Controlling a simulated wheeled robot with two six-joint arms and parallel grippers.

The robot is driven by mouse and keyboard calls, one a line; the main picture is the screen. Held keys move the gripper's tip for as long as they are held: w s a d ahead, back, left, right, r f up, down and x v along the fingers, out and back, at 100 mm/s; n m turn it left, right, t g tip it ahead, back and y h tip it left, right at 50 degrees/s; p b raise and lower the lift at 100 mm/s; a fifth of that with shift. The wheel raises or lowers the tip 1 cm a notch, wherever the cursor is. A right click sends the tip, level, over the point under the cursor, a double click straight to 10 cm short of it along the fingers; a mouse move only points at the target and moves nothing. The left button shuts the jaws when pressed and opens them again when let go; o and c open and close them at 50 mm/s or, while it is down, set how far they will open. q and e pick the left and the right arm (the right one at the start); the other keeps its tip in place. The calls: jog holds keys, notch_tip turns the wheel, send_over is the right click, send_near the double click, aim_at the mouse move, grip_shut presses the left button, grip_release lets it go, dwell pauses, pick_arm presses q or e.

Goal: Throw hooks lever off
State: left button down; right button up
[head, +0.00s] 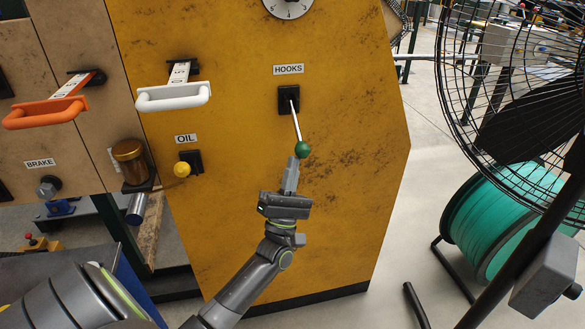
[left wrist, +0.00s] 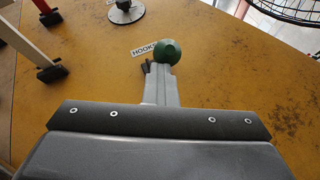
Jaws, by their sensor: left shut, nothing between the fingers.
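The hooks lever (head: 297,121) is a thin metal rod with a green ball knob (head: 303,150), set in a black plate under the HOOKS label (head: 288,70) on the yellow panel. The rod slopes downward from the plate to the knob. My left gripper (head: 292,163) is shut and empty, its fingertips just below and left of the knob. In the left wrist view the green knob (left wrist: 167,52) sits right at the tips of the closed fingers. I cannot tell whether they touch. My right gripper is out of view.
A white handle (head: 173,96) and an orange handle (head: 47,113) stick out at the left. A yellow OIL knob (head: 182,169) sits lower on the panel. A black fan (head: 470,110) and a green spool (head: 505,220) stand at the right.

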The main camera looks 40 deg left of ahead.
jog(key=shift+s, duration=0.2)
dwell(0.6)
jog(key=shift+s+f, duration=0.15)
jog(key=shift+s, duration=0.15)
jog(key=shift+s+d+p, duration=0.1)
jog(key=shift+p, duration=0.2)
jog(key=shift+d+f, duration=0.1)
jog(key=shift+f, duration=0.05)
